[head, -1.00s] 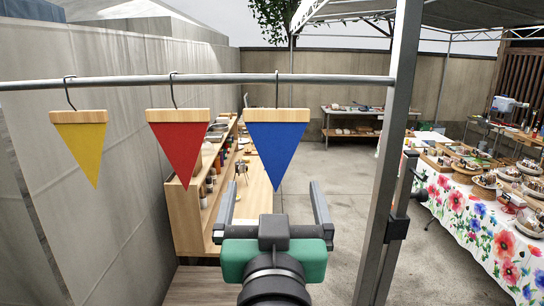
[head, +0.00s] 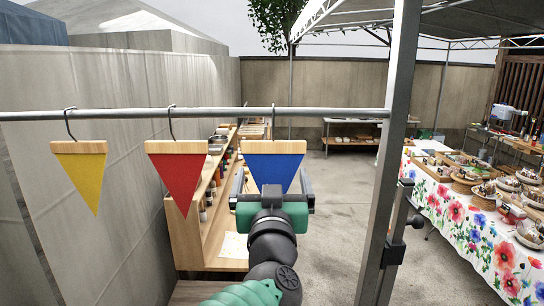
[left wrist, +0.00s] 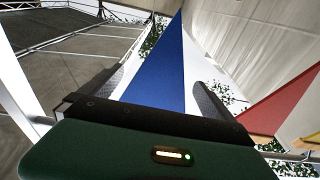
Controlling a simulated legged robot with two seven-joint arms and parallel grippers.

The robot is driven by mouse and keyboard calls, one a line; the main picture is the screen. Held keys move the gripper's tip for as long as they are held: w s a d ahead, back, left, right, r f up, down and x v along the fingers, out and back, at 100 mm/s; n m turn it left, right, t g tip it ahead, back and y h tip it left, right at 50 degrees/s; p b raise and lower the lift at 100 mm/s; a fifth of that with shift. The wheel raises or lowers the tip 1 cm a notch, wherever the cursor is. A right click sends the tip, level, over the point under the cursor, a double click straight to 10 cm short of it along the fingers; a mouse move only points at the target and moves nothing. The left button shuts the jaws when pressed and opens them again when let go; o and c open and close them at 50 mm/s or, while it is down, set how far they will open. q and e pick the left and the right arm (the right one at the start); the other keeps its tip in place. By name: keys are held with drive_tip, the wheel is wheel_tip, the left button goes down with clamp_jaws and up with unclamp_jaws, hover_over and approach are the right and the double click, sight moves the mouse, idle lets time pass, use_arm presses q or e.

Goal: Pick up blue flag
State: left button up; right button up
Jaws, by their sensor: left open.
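The blue flag (head: 275,170) is a triangle with a wooden top bar, hanging by a hook from the metal rail (head: 200,114). My left gripper (head: 272,180) is at the flag in the head view, its two fingers open to either side of the cloth. In the left wrist view the blue flag (left wrist: 160,80) stands between the open fingers (left wrist: 168,88), with a gap on each side. The gripper hides the flag's lower tip in the head view. My right gripper is not in view.
A red flag (head: 177,178) and a yellow flag (head: 82,178) hang to the left on the same rail. A metal post (head: 388,180) stands close on the right. Wooden shelves (head: 208,235) are behind. A flowered table (head: 460,218) is at the far right.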

use_arm(q)
drive_tip(key=shift+s+d, duration=0.15)
drive_tip(key=shift+d, duration=0.1)
drive_tip(key=shift+c, duration=1)
drive_tip(key=shift+s+d, duration=0.1)
drive_tip(key=c, duration=0.5)
drive_tip(key=shift+a, duration=0.2)
drive_tip(key=c, duration=0.7)
drive_tip(key=shift+r, duration=0.15)
